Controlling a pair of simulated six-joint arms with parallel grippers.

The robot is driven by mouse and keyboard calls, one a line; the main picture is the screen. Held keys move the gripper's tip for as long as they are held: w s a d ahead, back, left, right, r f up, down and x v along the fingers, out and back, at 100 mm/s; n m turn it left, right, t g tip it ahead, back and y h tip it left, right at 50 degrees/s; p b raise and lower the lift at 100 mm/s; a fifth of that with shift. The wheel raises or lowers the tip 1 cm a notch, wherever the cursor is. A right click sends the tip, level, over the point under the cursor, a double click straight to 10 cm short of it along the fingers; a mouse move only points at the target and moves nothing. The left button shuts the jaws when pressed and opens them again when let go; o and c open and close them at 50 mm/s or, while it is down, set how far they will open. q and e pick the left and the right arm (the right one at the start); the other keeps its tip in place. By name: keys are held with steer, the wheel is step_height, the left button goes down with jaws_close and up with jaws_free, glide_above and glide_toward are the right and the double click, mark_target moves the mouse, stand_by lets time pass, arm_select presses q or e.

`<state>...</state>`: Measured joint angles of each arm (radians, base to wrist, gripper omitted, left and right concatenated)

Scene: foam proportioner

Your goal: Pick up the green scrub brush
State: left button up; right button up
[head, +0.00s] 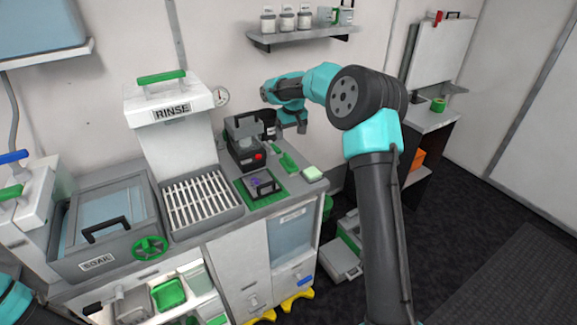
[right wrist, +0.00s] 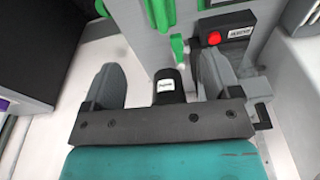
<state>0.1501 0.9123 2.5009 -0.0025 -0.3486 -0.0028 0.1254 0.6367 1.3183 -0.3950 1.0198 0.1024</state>
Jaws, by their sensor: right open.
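The green scrub brush (head: 288,162) lies on the counter in the head view, just right of the dark box with a red button and behind a pale green-and-white sponge (head: 313,173). My right gripper (head: 301,127) is above the back of the counter, behind the brush and apart from it. In the right wrist view the right gripper (right wrist: 163,72) has its two grey fingers spread wide with nothing held. Green parts (right wrist: 160,14) show at the top of that view; I cannot tell if one is the brush. My left gripper is out of view.
The dark box with a red button (head: 245,148) stands left of the brush. A green mat (head: 248,197) with a small dark holder lies in front. The rinse rack (head: 200,203) and soak basin (head: 105,230) are further left. A wall shelf (head: 300,37) hangs above.

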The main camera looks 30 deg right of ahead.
mark_target(289, 156)
steer(key=f, duration=0.3)
steer(key=w+f, duration=0.1)
steer(key=f, duration=0.5)
steer(key=shift+w+f, duration=0.2)
steer(key=shift+f, duration=0.1)
steer(key=shift+f, duration=0.1)
steer(key=shift+w+f, duration=0.2)
steer(key=shift+f, duration=2.3)
steer(key=shift+c, duration=0.3)
steer(key=c, duration=1)
steer(key=shift+o, duration=0.2)
steer(key=shift+r, duration=0.1)
